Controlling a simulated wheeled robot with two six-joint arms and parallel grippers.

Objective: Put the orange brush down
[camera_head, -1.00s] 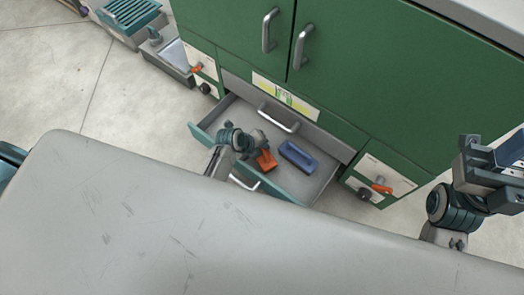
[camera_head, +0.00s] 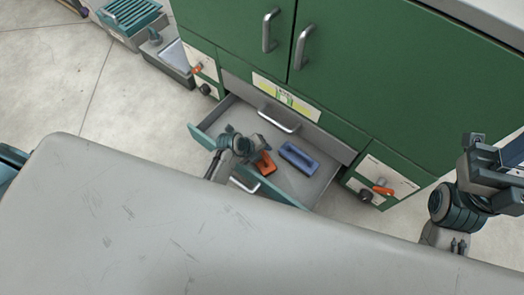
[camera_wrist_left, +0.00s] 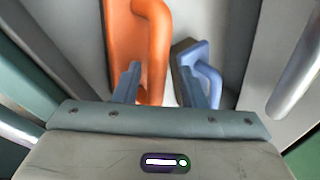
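The orange brush (camera_head: 265,163) is in the open drawer (camera_head: 312,182), beside the blue brush (camera_head: 299,157). In the left wrist view the orange brush (camera_wrist_left: 124,30) is at upper left and its handle reaches down between my fingers. My left gripper (camera_wrist_left: 160,88) has its fingers apart, with the left finger close to the orange handle and the right finger near the blue brush (camera_wrist_left: 205,72). In the head view my left gripper (camera_head: 254,148) is over the drawer, partly covering the orange brush. My right arm is at the right edge; its fingertips do not show clearly.
The green cabinet (camera_head: 370,80) rises behind the drawer with two door handles. Orange-handled latches sit on panels either side of the drawer. A grey surface (camera_head: 200,230) fills the foreground. A grey bin (camera_head: 168,58) stands at upper left, with bare floor in front.

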